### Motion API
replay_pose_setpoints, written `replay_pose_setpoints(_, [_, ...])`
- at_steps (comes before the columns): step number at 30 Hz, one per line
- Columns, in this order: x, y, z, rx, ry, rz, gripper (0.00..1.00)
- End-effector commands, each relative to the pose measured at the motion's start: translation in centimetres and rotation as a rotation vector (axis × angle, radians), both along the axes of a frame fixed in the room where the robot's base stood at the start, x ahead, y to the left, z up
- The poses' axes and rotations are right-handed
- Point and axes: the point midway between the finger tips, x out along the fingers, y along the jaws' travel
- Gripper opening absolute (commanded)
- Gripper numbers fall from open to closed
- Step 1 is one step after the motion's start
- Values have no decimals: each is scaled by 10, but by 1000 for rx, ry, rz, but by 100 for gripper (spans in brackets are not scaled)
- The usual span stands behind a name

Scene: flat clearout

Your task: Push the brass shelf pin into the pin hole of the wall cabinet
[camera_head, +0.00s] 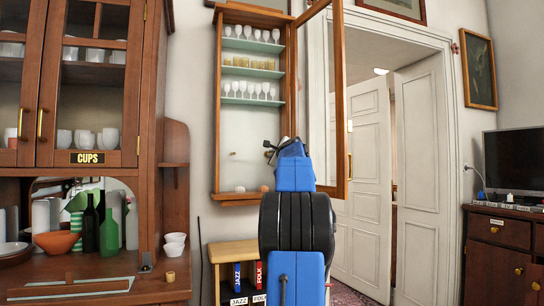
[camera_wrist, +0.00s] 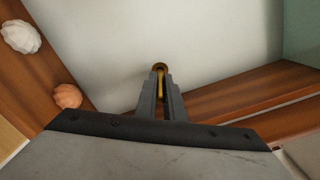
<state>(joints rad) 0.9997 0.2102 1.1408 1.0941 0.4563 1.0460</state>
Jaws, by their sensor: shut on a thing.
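The wall cabinet (camera_head: 214,120) hangs open on the wall, with its glazed door (camera_head: 340,100) swung out to the right. My gripper (camera_head: 269,149) is inside its lower, shelfless bay, near the right side. In the wrist view my gripper (camera_wrist: 160,88) is shut on the brass shelf pin (camera_wrist: 160,80), which lies between the fingertips and points away from me. A round brass-coloured end shows just beyond the tips, against the pale back panel (camera_wrist: 120,35). The pin hole is not clearly visible, and I cannot tell whether the pin touches it.
A white shell-like object (camera_wrist: 20,36) and an orange one (camera_wrist: 67,96) lie on the cabinet floor. Glasses stand on the glass shelves (camera_head: 250,72) above. A small bookcase (camera_head: 232,252) stands below. The cupboard (camera_head: 150,110) is at left.

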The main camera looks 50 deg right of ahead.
Motion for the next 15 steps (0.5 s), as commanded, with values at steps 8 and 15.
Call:
replay_pose_setpoints(8, [5,-3,0,0,0,0,0])
replay_pose_setpoints(15, [9,-6,0,0,0,0,0])
